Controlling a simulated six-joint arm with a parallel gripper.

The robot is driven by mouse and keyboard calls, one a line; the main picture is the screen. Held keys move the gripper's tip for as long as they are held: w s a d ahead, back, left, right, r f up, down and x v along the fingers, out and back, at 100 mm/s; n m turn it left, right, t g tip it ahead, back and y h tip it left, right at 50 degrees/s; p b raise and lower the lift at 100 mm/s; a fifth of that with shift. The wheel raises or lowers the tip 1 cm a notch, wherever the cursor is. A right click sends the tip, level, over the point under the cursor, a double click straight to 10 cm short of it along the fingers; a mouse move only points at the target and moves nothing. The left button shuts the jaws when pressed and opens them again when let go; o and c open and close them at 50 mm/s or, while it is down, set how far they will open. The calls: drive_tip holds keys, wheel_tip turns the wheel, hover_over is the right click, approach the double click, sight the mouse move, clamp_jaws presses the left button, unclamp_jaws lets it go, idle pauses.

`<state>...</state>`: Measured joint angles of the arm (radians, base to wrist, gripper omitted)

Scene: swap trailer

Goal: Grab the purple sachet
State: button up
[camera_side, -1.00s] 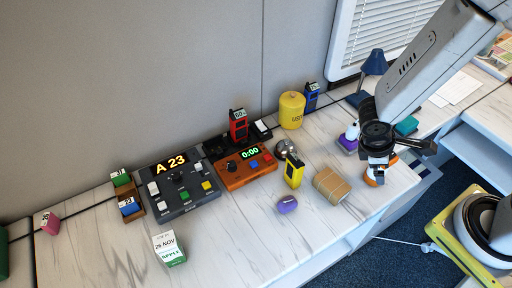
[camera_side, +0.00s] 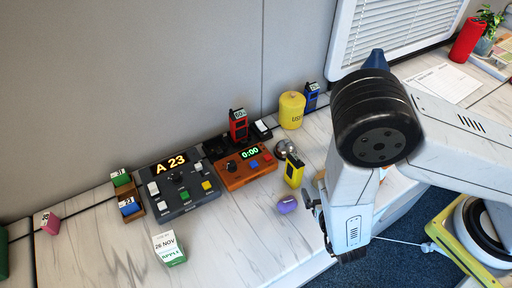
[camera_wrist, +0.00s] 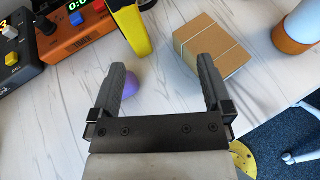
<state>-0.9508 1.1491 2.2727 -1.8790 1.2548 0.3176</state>
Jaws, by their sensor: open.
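The purple sachet (camera_side: 287,204) lies on the marble-patterned counter, in front of the yellow handheld device (camera_side: 294,170). In the wrist view the purple sachet (camera_wrist: 131,84) shows just inside the left finger, which hides part of it. My gripper (camera_wrist: 160,72) is open, and nothing is held between its fingers. In the side view my gripper (camera_side: 316,196) is mostly hidden by my own arm, just right of the sachet. I cannot tell its exact height above the counter.
A cardboard box (camera_wrist: 211,46) stands beyond my right finger. An orange-and-white container (camera_wrist: 298,28) is farther right. The orange timer box (camera_side: 246,168) and grey control box (camera_side: 181,190) stand behind and left. The counter's front edge drops to a blue floor.

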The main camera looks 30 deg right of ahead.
sight(291, 207)
drive_tip(key=s+a+f+n+y, duration=0.1)
drive_tip(key=a+y, duration=0.1)
drive_tip(key=s+a+f+n+y, duration=0.1)
drive_tip(key=a+n, duration=0.1)
drive_tip(key=a+f+n+t+y, duration=0.1)
drive_tip(key=f+n+y, duration=0.1)
drive_tip(key=shift+s+a+f+y, duration=0.1)
drive_tip(key=shift+s+a+y, duration=0.2)
drive_tip(key=shift+s+a, duration=0.1)
drive_tip(key=shift+w, duration=0.15)
drive_tip(key=shift+x, duration=1.2)
drive_tip(key=shift+x, duration=2.6)
drive_tip(key=shift+d, duration=0.1)
drive_tip(key=c, duration=1)
